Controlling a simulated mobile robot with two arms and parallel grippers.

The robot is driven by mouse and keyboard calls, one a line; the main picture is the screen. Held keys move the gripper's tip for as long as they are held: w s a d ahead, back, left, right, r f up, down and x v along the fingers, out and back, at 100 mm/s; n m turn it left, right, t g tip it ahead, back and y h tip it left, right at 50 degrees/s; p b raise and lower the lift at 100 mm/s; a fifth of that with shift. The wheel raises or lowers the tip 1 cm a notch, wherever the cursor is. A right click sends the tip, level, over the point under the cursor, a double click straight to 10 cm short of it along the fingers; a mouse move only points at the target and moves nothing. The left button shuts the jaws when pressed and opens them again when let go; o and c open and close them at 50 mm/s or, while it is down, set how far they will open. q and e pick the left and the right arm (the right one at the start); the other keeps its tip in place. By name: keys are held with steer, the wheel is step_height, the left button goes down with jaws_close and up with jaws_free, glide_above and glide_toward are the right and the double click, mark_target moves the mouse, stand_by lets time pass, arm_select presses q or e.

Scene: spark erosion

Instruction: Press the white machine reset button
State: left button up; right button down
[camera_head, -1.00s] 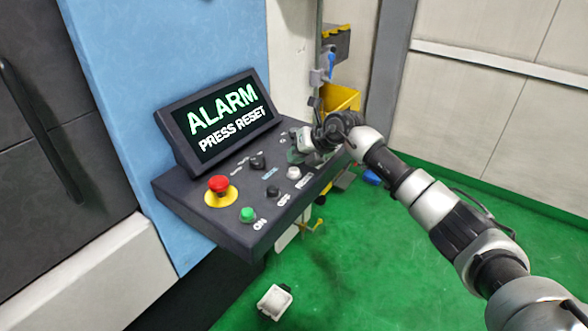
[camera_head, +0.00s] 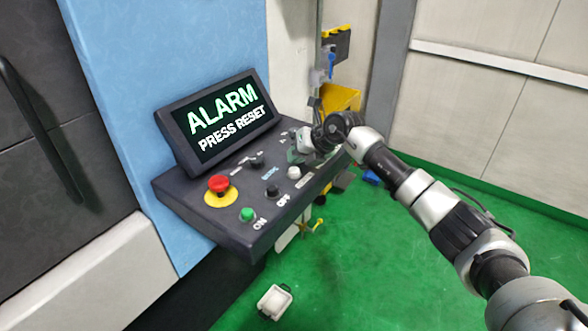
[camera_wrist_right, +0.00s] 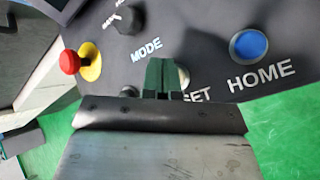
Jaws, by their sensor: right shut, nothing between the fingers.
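The white reset button (camera_head: 294,172) sits on the sloping dark control panel (camera_head: 238,233), near its right front edge. My right gripper (camera_head: 295,157) is shut and empty, just behind and above the button in the head view. In the right wrist view its green fingertips (camera_wrist_right: 161,66) cover most of the white button (camera_wrist_right: 184,77), with only a pale sliver showing beside them, and part of the RESET label. I cannot tell whether the fingertips touch the button. The screen (camera_head: 228,118) reads "ALARM PRESS RESET". My left gripper is out of view.
A red emergency stop (camera_head: 219,185), a green ON button (camera_head: 247,214), a black OFF button (camera_head: 272,191) and a black knob (camera_head: 256,160) share the panel. A blue HOME button (camera_wrist_right: 249,44) is right of the fingers. A white container (camera_head: 273,302) lies on the green floor.

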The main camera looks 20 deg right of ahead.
mark_target(296, 168)
steer(key=shift+f, duration=0.4)
steer(key=shift+f+b, duration=0.4)
stand_by(0.4)
steer(key=shift+r, duration=0.15)
stand_by(0.3)
steer(key=shift+r+p, duration=0.55)
steer(key=shift+r, duration=0.15)
steer(key=shift+r, duration=0.1)
steer(key=shift+r+p, duration=1.7)
steer(key=shift+r, duration=0.75)
